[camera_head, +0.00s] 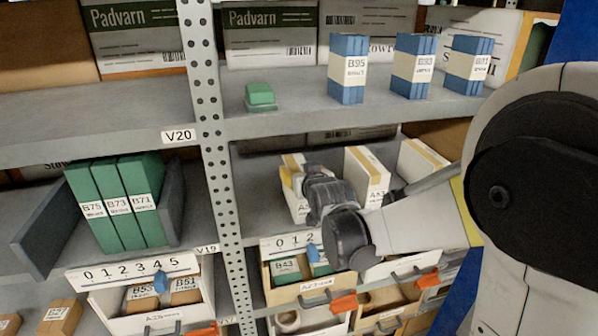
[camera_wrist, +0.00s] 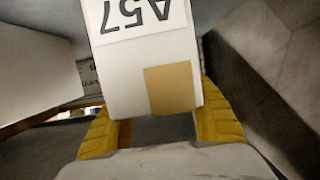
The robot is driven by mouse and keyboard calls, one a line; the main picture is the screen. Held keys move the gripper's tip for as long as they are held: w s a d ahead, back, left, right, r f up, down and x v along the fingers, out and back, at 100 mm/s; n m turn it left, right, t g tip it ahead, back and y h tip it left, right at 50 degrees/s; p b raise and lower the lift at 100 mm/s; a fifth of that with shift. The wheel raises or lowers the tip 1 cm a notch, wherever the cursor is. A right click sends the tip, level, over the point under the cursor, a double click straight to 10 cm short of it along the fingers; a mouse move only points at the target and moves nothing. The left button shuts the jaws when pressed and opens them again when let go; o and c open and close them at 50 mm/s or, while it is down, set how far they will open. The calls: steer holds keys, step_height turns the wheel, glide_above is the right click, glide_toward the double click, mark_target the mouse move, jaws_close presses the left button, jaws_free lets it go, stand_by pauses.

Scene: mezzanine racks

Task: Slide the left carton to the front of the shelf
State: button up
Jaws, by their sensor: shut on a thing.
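The left carton (camera_head: 297,205) is white with brown tape and stands on the middle shelf, just right of the perforated post. My gripper (camera_head: 308,180) is at its front and covers part of it. In the wrist view the carton (camera_wrist: 150,65) shows a label reading A57 upside down and a brown tape patch. My yellow fingers (camera_wrist: 158,128) lie on both sides of it, shut on it. A middle carton (camera_head: 368,175) and a right carton (camera_head: 422,163) stand to the right on the same shelf. My arm hides part of the shelf front.
A perforated post (camera_head: 212,150) stands close left of the carton. The upper shelf (camera_head: 300,122) overhangs it and bears blue boxes (camera_head: 348,68) and a small green block (camera_head: 260,95). Below are bins (camera_head: 292,300) with orange tabs. A grey wall (camera_wrist: 275,60) shows beside the carton.

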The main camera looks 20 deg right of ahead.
steer(key=o, duration=1.5)
steer(key=shift+s, duration=0.1)
steer(key=v, duration=1.1)
steer(key=shift+s+r, duration=0.2)
steer(key=shift+s, duration=0.15)
